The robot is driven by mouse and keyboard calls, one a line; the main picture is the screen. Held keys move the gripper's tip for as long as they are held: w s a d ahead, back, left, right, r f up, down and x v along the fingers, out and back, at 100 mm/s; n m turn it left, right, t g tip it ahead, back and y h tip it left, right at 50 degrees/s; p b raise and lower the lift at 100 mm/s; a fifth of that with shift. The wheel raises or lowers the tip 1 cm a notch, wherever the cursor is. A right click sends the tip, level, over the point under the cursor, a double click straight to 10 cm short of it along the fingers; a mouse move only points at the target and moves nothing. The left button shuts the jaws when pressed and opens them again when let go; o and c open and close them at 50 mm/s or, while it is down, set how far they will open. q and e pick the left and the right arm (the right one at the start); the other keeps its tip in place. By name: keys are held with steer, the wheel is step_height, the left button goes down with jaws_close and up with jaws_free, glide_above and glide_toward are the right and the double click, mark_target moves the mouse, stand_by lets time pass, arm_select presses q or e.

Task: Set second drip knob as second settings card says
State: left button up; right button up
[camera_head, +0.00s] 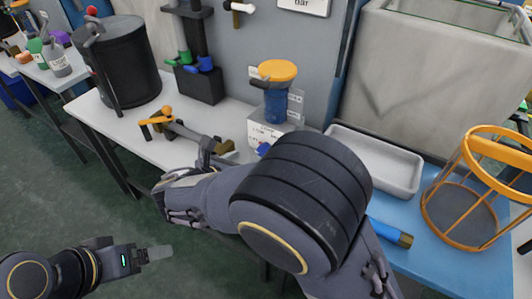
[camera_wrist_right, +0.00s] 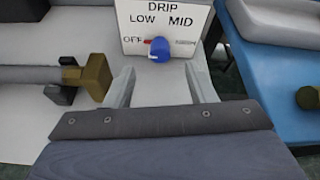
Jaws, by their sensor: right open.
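A blue drip knob (camera_wrist_right: 160,50) sits on a white dial plate (camera_wrist_right: 136,20) reading DRIP, LOW, MID and OFF; a fourth mark at its right is unclear. A red mark shows on the knob's left, toward OFF. In the head view the knob (camera_head: 263,149) is on a white box (camera_head: 262,131) below a blue bottle with an orange lid (camera_head: 277,72). My right gripper (camera_wrist_right: 160,72) is open and empty, its fingers either side of and just short of the knob. My left gripper (camera_head: 158,253) hangs over the floor, seen side-on. A pale card (camera_head: 297,106) stands behind the bottle, its text too small to read.
A brass-ended rod (camera_wrist_right: 92,76) lies close left of my right fingers. A grey tray (camera_head: 385,165) and an orange wire basket (camera_head: 475,200) stand on the blue bench to the right. A black pot (camera_head: 124,65) is at the left.

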mark_target(260, 152)
steer(key=shift+w+d+f, duration=0.15)
steer(key=shift+w+f, duration=0.1)
steer(key=shift+f, duration=0.25)
steer(key=b+x, duration=0.2)
steer(key=x, duration=0.4)
steer(key=shift+x, duration=0.8)
steer(key=shift+r, duration=0.1)
steer(key=c, duration=1)
steer(key=shift+o, duration=0.2)
